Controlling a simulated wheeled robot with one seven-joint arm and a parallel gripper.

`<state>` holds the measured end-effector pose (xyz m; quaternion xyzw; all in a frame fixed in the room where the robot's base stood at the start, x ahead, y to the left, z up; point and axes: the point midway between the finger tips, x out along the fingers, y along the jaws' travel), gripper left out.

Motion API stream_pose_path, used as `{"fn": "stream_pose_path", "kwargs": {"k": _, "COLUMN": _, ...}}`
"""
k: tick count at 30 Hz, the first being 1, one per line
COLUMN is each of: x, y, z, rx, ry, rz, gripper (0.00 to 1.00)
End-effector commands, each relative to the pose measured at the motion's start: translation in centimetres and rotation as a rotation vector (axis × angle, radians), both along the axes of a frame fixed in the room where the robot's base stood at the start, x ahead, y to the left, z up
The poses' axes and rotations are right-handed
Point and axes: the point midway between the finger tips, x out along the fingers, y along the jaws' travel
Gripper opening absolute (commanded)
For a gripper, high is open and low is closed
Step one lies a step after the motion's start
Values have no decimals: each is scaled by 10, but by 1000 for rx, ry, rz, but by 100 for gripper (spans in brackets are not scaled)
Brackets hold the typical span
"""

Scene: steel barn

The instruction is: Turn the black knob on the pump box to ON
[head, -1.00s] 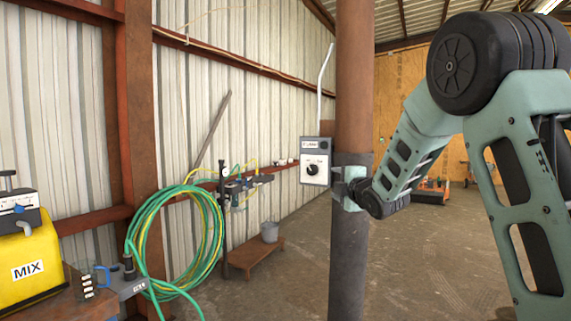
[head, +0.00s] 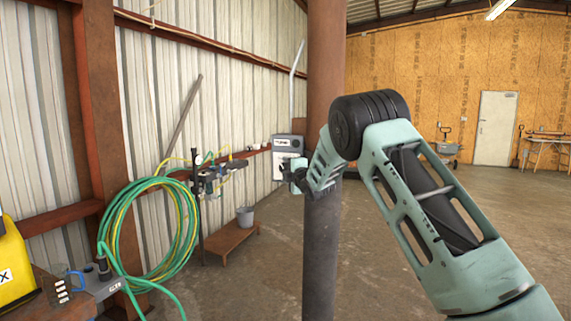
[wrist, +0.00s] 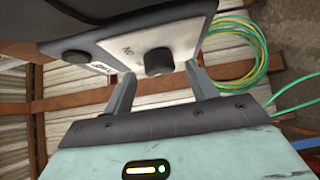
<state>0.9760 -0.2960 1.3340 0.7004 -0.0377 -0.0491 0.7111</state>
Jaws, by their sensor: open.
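The pump box (head: 288,146) is a small grey box with a pale front plate, mounted on the rusty post. In the head view my gripper (head: 287,167) is in front of its lower part and hides the knob. In the wrist view the box face (wrist: 190,35) is close, and the black knob (wrist: 158,61) sticks out of it. My gripper (wrist: 160,88) is open, with one finger on each side of the knob and visible gaps. I cannot read the knob's setting; only a partial label shows beside it.
The rusty post (head: 325,75) stands right beside my arm. A coiled green hose (head: 150,232) hangs on the left wall. A low wooden bench (head: 230,242) with a grey bucket (head: 245,216) stands below. The floor on the right is open.

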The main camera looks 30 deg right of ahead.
Motion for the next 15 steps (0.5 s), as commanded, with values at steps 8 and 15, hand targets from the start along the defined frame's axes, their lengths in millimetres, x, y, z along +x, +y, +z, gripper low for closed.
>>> {"fn": "stream_pose_path", "kwargs": {"k": 8, "x": 18, "y": -2, "z": 0, "rx": 1, "ry": 0, "rz": 0, "gripper": 57}}
{"fn": "stream_pose_path", "kwargs": {"k": 15, "x": 18, "y": -2, "z": -1, "rx": 1, "ry": 0, "rz": 0, "gripper": 57}}
